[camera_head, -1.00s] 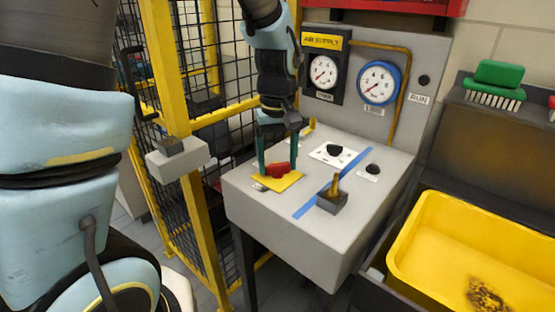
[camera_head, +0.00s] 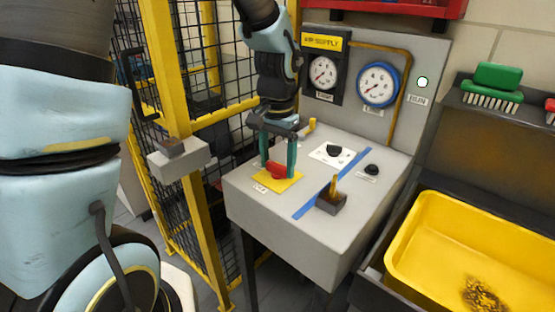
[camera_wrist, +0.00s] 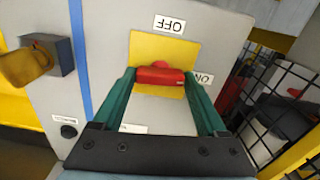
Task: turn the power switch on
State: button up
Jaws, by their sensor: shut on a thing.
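The power switch is a red knob (camera_head: 277,171) on a yellow plate (camera_head: 287,183), set in the top of a grey console. In the wrist view the red knob (camera_wrist: 160,76) lies crosswise between the teal fingers, its right end towards the ON label (camera_wrist: 204,79). The OFF label (camera_wrist: 170,24) is beyond the yellow plate (camera_wrist: 165,48). My gripper (camera_head: 278,168) points down and is shut on the knob, one finger at each end. A round lamp (camera_head: 422,82) above the RUN label is bright white.
A yellow lever (camera_head: 334,186) on a dark base and a black knob (camera_head: 334,151) on a white plate stand nearby. A black button (camera_head: 372,169) is to the right. Gauges (camera_head: 378,84) are behind, mesh fence (camera_head: 222,150) left, a yellow bin (camera_head: 440,230) right.

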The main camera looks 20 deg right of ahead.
aim_at(277, 165)
jog(key=shift+m, duration=0.7)
jog(key=o, duration=1.3)
notch_tip(277, 165, up, 11)
jog(key=b, duration=0.1)
jog(key=shift+b, duration=0.4)
jog(key=shift+f, duration=0.1)
